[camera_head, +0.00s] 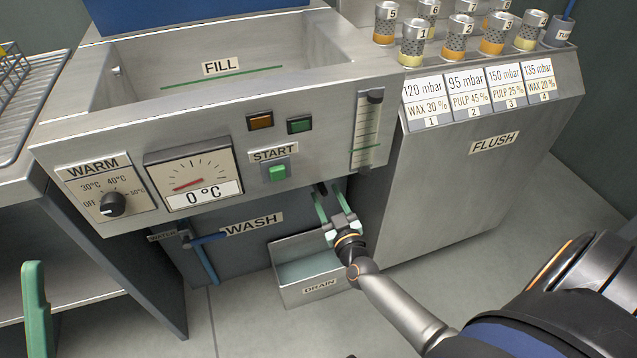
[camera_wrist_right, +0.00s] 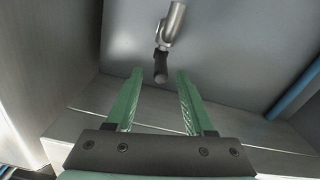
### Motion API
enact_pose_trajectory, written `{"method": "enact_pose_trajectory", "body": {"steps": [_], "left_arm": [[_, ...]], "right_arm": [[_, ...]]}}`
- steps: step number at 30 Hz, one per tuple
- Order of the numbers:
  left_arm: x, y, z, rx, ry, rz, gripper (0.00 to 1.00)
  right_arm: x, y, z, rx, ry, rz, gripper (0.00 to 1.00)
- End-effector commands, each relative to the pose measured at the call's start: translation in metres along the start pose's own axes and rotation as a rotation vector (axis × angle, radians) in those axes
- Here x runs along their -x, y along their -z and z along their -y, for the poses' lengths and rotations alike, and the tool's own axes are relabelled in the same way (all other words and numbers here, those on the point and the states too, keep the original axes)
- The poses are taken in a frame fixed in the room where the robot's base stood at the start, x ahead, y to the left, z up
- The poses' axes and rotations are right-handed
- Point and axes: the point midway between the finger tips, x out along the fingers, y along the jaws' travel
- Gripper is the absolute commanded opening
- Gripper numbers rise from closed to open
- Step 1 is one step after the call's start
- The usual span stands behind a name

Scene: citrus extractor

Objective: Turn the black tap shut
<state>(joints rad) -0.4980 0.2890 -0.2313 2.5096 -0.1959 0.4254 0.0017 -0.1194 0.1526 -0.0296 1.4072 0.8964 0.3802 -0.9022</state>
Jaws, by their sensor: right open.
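The black tap handle (camera_wrist_right: 161,66) hangs from a metal spout or stem (camera_wrist_right: 175,22) in the right wrist view. In the head view a small dark part of the tap (camera_head: 321,188) shows under the machine's front edge, mostly hidden. My right gripper (camera_head: 329,194) is open and empty under that edge, above the drain tray. In the wrist view its green fingertips (camera_wrist_right: 157,76) are spread apart, with the black handle just past them, in line with the gap. I cannot tell the exact distance; no contact shows. One green finger of my left gripper (camera_head: 36,308) shows at the lower left.
The DRAIN tray (camera_head: 318,291) stands open below my right gripper. The FLUSH cabinet (camera_head: 480,170) closes off the right side. A blue pipe (camera_head: 205,262) runs down left of the tray. The front panel with START button (camera_head: 278,173) overhangs from above.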

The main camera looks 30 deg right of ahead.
Motion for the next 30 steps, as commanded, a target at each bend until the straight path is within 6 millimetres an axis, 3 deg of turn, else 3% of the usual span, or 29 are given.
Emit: {"method": "enact_pose_trajectory", "body": {"steps": [3, 9, 22, 30], "left_arm": [[0.009, -0.009, -0.006, 0.019, -0.002, 0.005, 0.53], [0.015, -0.017, -0.01, 0.037, -0.008, 0.013, 0.53], [0.016, -0.018, -0.012, 0.039, -0.02, 0.01, 0.53], [0.016, -0.018, -0.012, 0.038, -0.02, 0.008, 0.53]], "right_arm": [[-0.026, -0.003, 0.001, -0.001, 0.0, -0.004, 0.53], [-0.053, -0.002, 0.001, 0.0, 0.001, -0.001, 0.53], [-0.064, 0.0, 0.0, 0.0, 0.002, 0.001, 0.53], [-0.064, 0.0, 0.0, 0.0, 0.002, 0.0, 0.25]]}}
